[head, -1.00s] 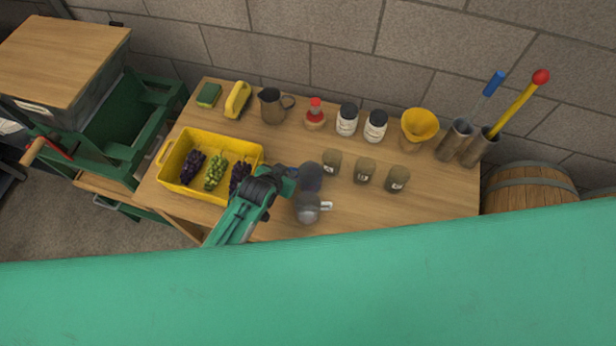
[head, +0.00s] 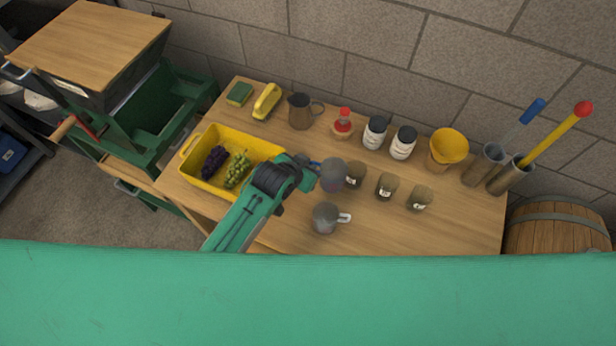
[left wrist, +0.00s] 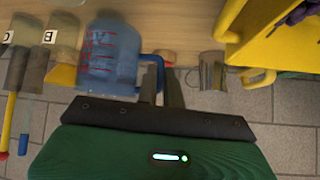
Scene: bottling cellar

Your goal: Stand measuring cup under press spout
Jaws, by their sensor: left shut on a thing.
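The measuring cup is clear bluish with red marks and a blue handle. It shows in the left wrist view (left wrist: 110,58) and in the head view (head: 333,176). My left gripper (head: 312,166) is shut on the handle, which sits between the fingers in the left wrist view (left wrist: 165,82). The cup appears to be held above the table. A green press-like machine with a wooden top (head: 95,45) and a red-and-wood crank stands at the left; I cannot make out its spout. My right gripper is not in view.
A grey mug (head: 325,219) stands near the table's front. A yellow crate (head: 247,147) with grapes is left of the gripper. Small labelled jars (head: 386,187) stand right of the cup. A metal pitcher (head: 301,112), white bottles (head: 402,143) and a yellow funnel (head: 449,147) line the back.

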